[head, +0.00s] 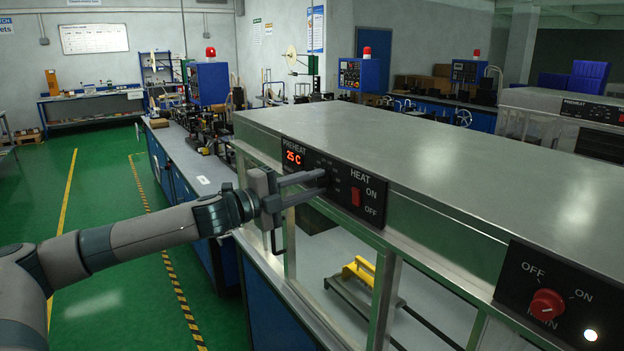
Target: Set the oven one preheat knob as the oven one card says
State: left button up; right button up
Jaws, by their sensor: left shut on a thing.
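The oven (390,140) is a long metal-topped box with a black preheat panel (290,146) on its front. The red display (293,158) reads 25 C under the word PREHEAT. My left gripper (322,183) reaches in from the left, its fingers shut at the panel, right of and below the display. The preheat knob is hidden behind the fingers, and its pointer cannot be read. A red HEAT switch (356,196) with ON and OFF marks sits just right of the fingers. No oven one card can be made out. My right gripper is not in view.
A red MAIN knob (546,305) with OFF and ON marks and a lit white lamp (590,335) are at the lower right. A yellow handle (358,272) shows inside the oven. A second oven (560,110) stands behind. Green floor (110,240) is clear at left.

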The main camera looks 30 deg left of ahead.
pick_arm(q)
jog(key=m+p, duration=0.1)
jog(key=m, duration=0.4)
dwell(0.3)
jog(key=o, duration=1)
